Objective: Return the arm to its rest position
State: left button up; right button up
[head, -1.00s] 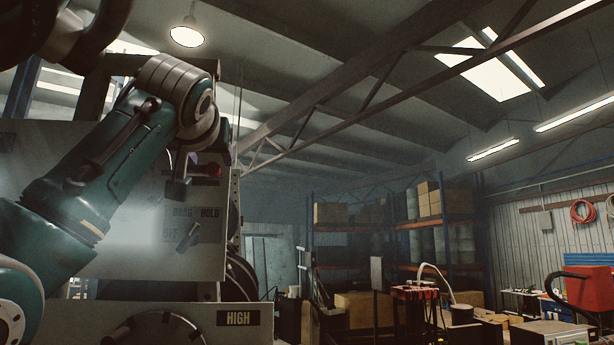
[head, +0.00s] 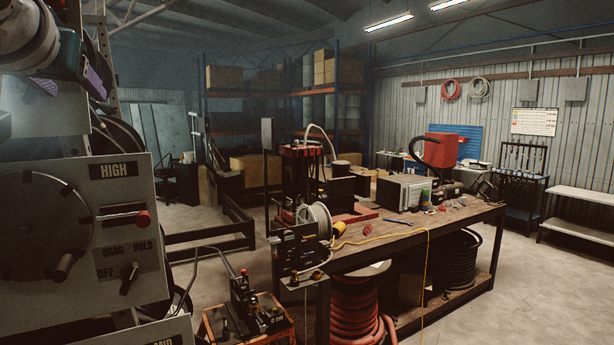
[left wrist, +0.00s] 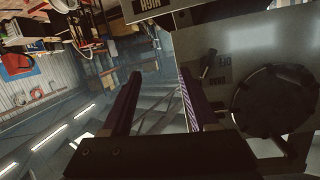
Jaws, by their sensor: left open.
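My left gripper (head: 72,84) shows at the top left corner of the head view, partly cut off by the frame edge, in front of and above the grey machine panel (head: 70,175). Its dark purple fingers also show in the left wrist view, where the gripper (left wrist: 162,85) is open with nothing between the fingers. In that view the grey panel (left wrist: 275,55) with its black round dial (left wrist: 270,98) lies to the right of the fingers, seen tilted. My right gripper is in neither view.
The panel has a HIGH label, a red-knobbed lever (head: 140,217) and a DRAG/HOLD/OFF switch (head: 129,278). A workbench (head: 455,222) stands right of it, with a hose coil (head: 355,305) below. An orange cart (head: 215,318) is near the front.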

pick_arm(q)
jog(key=s+d+f+m+g+h, duration=0.1)
jog(key=s+d+f+g, duration=0.15)
jog(key=s+f, duration=0.4)
jog(key=s+d+f+m+g+h, duration=0.1)
jog(key=s+d+f+h, duration=0.15)
jog(key=f, duration=0.75)
jog(key=s+d+f+m+g+h, duration=0.1)
jog(key=s+d+f+m+g, duration=0.15)
jog(key=s+f, duration=0.45)
jog(key=s+d+f+g+h, duration=0.1)
jog(key=s+f, duration=0.3)
jog(key=s, duration=0.5)
jog(key=s+d+f+g+h, duration=0.1)
jog(key=s+d+f+g, duration=0.2)
jog(key=s, duration=0.6)
notch_tip(320, 180, down, 2)
jog(key=shift+s+d+f+m, duration=0.15)
jog(key=shift+d+m, duration=0.2)
jog(key=shift+m, duration=0.1)
